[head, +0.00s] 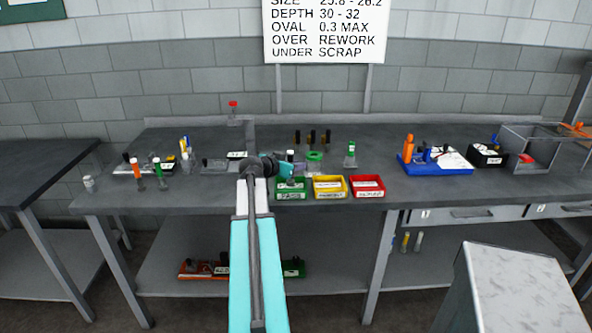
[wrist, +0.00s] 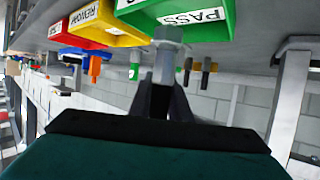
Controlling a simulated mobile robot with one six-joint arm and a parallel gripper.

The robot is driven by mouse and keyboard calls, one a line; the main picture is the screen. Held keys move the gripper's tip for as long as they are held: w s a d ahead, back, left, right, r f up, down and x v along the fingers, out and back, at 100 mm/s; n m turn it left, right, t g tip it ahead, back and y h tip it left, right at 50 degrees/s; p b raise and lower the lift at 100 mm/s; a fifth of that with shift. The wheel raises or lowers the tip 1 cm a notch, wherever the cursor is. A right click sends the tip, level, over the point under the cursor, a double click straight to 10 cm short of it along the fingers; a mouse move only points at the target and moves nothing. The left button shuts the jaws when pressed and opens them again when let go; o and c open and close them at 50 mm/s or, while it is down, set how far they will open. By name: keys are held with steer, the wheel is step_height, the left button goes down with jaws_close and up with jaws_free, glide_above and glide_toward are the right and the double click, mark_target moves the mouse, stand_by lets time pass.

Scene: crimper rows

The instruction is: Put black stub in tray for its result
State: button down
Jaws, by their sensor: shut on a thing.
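My gripper (wrist: 167,88) is shut on a stub (wrist: 168,42). Its visible end is grey with a wider head; I cannot see black on it in the wrist view. The green PASS tray (head: 291,195) stands at the front bench edge, by my gripper in the head view; it also shows in the wrist view (wrist: 205,28), just beyond the held stub. The yellow tray (head: 328,195) and the red tray (head: 367,194) stand in a row to its right. The held stub is apart from the bench, and my arm partly hides the area around it in the head view.
Several dark stubs (head: 312,137) stand upright behind the trays. A green-topped piece (head: 351,155) stands right of them. A blue tray (head: 435,165) with tools lies further right. A wall sign (head: 325,30) reads OVER REWORK, UNDER SCRAP. Bench space between red and blue trays is clear.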

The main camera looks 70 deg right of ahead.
steer(key=shift+w+d, duration=0.15)
steer(key=shift+d, duration=0.4)
steer(key=shift+w+d, duration=0.15)
steer(key=shift+d, duration=0.35)
steer(key=shift+f, duration=0.1)
steer(key=shift+f+p, duration=0.75)
steer(key=shift+f, duration=0.95)
steer(key=shift+f, duration=0.15)
steer(key=c, duration=1.6)
jaws_free()
steer(key=shift+c, duration=0.2)
steer(key=shift+r, duration=0.25)
